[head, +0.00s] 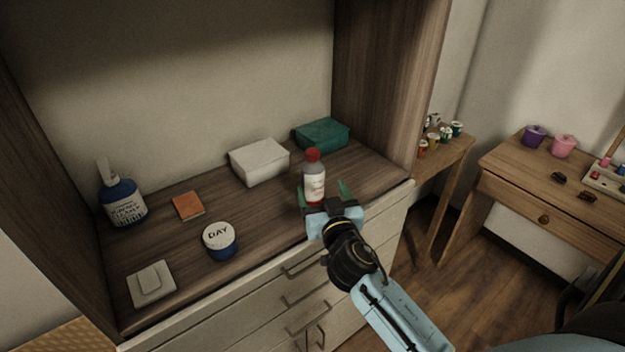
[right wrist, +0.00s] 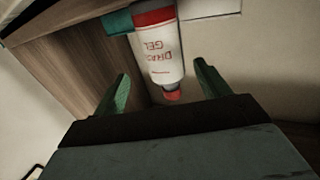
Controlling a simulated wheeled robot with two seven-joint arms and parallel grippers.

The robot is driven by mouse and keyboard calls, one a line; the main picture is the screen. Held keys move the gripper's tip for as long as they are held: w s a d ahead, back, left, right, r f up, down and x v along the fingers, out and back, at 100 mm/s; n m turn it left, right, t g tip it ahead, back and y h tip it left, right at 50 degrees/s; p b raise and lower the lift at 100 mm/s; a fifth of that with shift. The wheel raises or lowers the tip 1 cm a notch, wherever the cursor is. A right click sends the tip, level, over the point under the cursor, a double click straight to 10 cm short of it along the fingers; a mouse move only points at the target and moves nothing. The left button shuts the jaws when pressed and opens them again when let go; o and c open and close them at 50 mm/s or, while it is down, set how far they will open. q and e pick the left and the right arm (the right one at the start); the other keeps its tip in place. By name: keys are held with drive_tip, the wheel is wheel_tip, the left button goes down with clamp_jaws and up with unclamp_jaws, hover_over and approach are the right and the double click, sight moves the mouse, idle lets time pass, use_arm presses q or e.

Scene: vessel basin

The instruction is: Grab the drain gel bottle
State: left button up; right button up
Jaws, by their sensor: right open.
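The drain gel bottle (head: 314,172) stands upright on the wooden counter, grey-white with a red cap and a white label. In the right wrist view the bottle (right wrist: 160,52) appears inverted, with part of the words "DRAIN GEL" readable. My right gripper (head: 325,194) is at the counter's front edge, just in front of the bottle. Its two green fingers are spread, one on each side of the bottle's line, and they are not closed on it. In the right wrist view the gripper (right wrist: 160,85) is empty. My left gripper does not show.
Behind the bottle are a white box (head: 259,162) and a teal box (head: 321,134). To the left are a round "DAY" tub (head: 220,240), an orange packet (head: 187,206), a blue pump bottle (head: 122,202) and a pale square item (head: 151,285). A wooden side wall (head: 385,80) rises at right.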

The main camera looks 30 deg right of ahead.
sight(316, 186)
drive_tip(key=shift+a+f+x, duration=0.1)
drive_tip(key=shift+x, duration=0.95)
drive_tip(key=shift+a+f+x, duration=0.1)
drive_tip(key=shift+f+x, duration=0.05)
drive_tip(key=shift+x, duration=0.9)
drive_tip(key=shift+a+f+x, duration=0.1)
drive_tip(key=shift+x, duration=0.95)
drive_tip(key=shift+w, duration=0.1)
drive_tip(key=shift+c, duration=0.4)
drive_tip(key=c, duration=1.1)
drive_tip(key=shift+r, duration=0.1)
